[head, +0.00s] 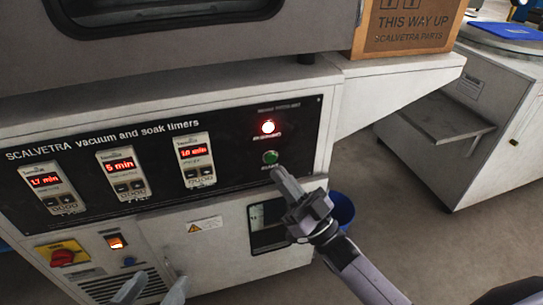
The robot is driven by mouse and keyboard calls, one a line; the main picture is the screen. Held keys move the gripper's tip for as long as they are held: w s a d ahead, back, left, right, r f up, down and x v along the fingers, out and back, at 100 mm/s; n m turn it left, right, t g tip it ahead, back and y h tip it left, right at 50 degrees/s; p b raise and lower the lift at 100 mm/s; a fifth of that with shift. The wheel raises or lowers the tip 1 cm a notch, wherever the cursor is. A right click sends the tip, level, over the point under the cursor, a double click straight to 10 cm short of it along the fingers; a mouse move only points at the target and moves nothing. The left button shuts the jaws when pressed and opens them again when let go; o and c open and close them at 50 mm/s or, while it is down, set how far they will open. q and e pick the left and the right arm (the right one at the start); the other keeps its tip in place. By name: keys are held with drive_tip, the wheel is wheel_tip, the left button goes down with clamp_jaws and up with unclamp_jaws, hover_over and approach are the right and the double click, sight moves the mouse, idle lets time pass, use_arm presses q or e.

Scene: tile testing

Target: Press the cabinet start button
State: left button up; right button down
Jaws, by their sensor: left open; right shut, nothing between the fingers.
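The cabinet (225,78) has a black front panel titled "SCALVETRA vacuum and soak timers". A round green button (270,157), probably the start button, sits near the panel's right end, below a lit red lamp (267,127). My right gripper (277,172) is shut and empty. Its fingertips are just below and slightly right of the green button in the picture. I cannot tell whether they touch it. My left gripper (153,288) is open and empty at the bottom edge, in front of the lower cabinet, and only its fingers show.
Three timers with red displays (121,166) line the panel. A red knob on a yellow plate (62,256) and an orange lit switch (116,242) sit lower left. A cardboard box (410,28) stands on the ledge. A blue bin (341,208) is behind my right gripper. Floor is open at right.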

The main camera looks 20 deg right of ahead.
drive_tip(key=s+p, duration=0.1)
drive_tip(key=s, duration=0.2)
drive_tip(key=shift+s, duration=0.35)
drive_tip(key=shift+d, duration=0.1)
idle(0.3)
